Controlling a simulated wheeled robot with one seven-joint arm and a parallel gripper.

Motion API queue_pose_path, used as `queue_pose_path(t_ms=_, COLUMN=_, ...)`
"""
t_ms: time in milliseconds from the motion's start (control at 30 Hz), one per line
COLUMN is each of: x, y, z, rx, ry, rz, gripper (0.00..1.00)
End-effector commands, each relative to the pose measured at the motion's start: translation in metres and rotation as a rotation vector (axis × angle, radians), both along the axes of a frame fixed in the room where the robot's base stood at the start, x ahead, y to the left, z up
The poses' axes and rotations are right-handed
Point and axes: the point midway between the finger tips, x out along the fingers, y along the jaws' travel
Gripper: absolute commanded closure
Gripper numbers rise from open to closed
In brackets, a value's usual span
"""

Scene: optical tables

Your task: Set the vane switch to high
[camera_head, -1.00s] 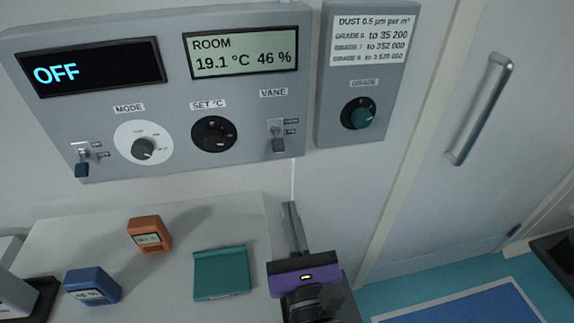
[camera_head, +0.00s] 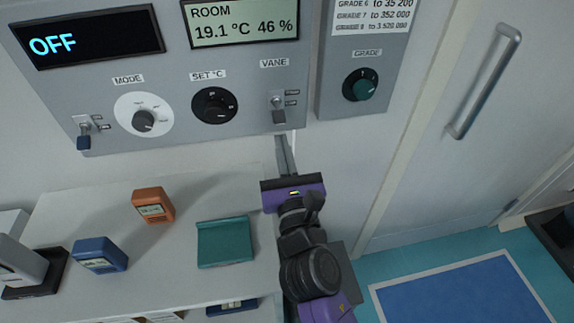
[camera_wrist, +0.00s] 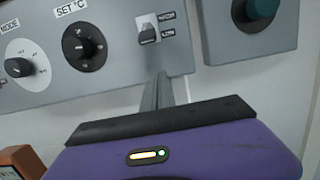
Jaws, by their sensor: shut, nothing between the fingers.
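The vane switch (camera_head: 279,112) is a small grey lever under the VANE label, at the lower right of the grey wall panel (camera_head: 180,80). Its lever hangs down, toward the lower of two small labels. It also shows in the wrist view (camera_wrist: 147,32), with the lever down. My gripper (camera_head: 283,142) is shut and empty, its fingers pointing up just below the panel's lower edge. In the wrist view the fingertips (camera_wrist: 161,78) are below the switch, apart from it.
Left of the switch are the SET °C dial (camera_head: 214,105), MODE dial (camera_head: 144,118) and a blue-tipped lever (camera_head: 84,138). A GRADE dial box (camera_head: 362,85) is at right. An orange device (camera_head: 153,204), blue device (camera_head: 100,254) and teal object (camera_head: 225,242) sit on the surface below.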

Motion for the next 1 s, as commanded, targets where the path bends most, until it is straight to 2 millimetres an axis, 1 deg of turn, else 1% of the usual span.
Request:
queue_pose_path(t_ms=33, x=0.010, y=0.003, z=0.003, rx=0.000, ry=-0.002, rz=0.001, gripper=1.00)
queue_pose_path(t_ms=67, x=0.011, y=0.004, z=0.007, rx=0.000, ry=-0.001, rz=0.001, gripper=1.00)
queue_pose_path(t_ms=100, x=0.004, y=0.002, z=0.016, rx=0.001, ry=-0.001, rz=0.001, gripper=1.00)
queue_pose_path(t_ms=167, x=-0.001, y=0.000, z=0.023, rx=0.001, ry=-0.001, rz=0.001, gripper=1.00)
queue_pose_path(t_ms=333, x=-0.009, y=-0.002, z=0.034, rx=0.001, ry=0.000, rz=0.000, gripper=1.00)
queue_pose_path(t_ms=1000, x=-0.012, y=-0.003, z=0.039, rx=0.000, ry=0.000, rz=0.001, gripper=1.00)
